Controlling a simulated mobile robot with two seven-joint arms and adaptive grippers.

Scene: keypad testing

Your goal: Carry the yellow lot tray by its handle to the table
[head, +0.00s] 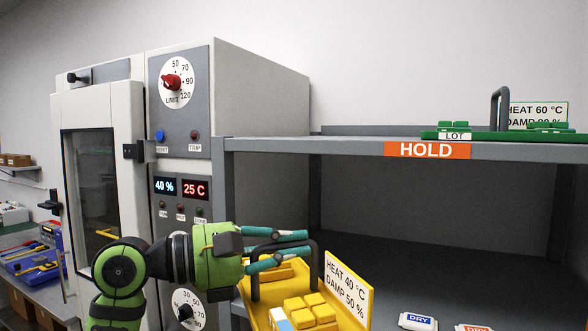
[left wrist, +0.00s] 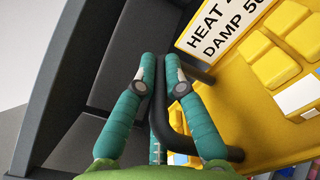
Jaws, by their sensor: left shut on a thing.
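The yellow lot tray (head: 262,313) is at the bottom centre of the head view, holding yellow blocks and a card reading HEAT 40 °C, DAMP 50 %. Its dark arched handle (head: 316,262) rises above it. My left gripper (head: 306,243) comes in from the left and is shut on the handle. In the left wrist view the teal fingers (left wrist: 160,68) close on either side of the dark handle bar, and the yellow tray (left wrist: 225,115) lies to the right. The tray's underside is hidden. My right gripper is in neither view.
A grey shelf unit stands right, with a HOLD label (head: 427,151) and a green tray (head: 490,136) on its upper shelf. A test chamber (head: 97,180) stands left, beside a bench (head: 45,278) with tools.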

